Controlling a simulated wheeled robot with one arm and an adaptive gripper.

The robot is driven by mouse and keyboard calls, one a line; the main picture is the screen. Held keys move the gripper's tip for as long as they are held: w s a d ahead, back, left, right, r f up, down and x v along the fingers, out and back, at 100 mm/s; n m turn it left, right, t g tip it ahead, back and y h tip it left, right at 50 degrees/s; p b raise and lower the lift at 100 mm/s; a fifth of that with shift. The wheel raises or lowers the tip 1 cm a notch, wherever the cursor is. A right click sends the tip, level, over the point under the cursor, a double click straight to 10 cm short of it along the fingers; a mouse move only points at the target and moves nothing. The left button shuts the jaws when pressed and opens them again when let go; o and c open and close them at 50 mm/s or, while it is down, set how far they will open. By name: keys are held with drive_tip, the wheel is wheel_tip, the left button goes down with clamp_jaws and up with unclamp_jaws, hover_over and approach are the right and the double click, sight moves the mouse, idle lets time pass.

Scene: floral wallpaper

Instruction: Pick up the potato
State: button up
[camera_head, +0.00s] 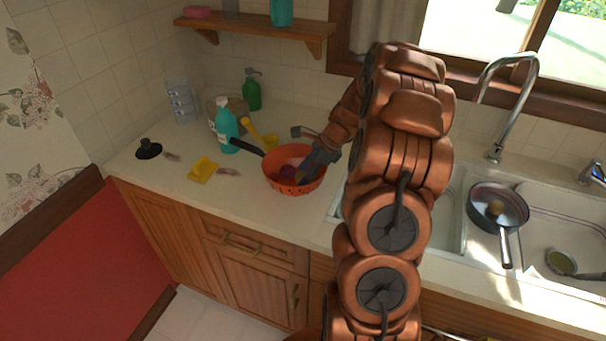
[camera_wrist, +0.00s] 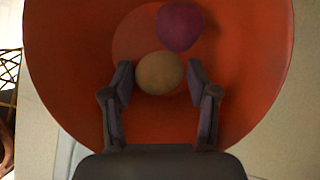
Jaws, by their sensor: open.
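A round tan potato (camera_wrist: 160,73) lies inside an orange bowl (camera_wrist: 60,60) in the wrist view. My gripper (camera_wrist: 160,78) is open, with one finger on either side of the potato. I cannot tell whether the fingers touch it. A purple round vegetable (camera_wrist: 180,27) lies in the bowl just beyond the potato. In the head view, my gripper (camera_head: 308,170) reaches down into the orange bowl (camera_head: 291,184) on the counter. The potato is not clearly visible there.
A dark handle (camera_head: 246,146) reaches the bowl's left rim.

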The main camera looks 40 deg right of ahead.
drive_tip(key=shift+f, duration=0.2)
drive_tip(key=shift+a, duration=0.1)
drive_tip(key=c, duration=0.8)
drive_tip(key=shift+r, duration=0.1)
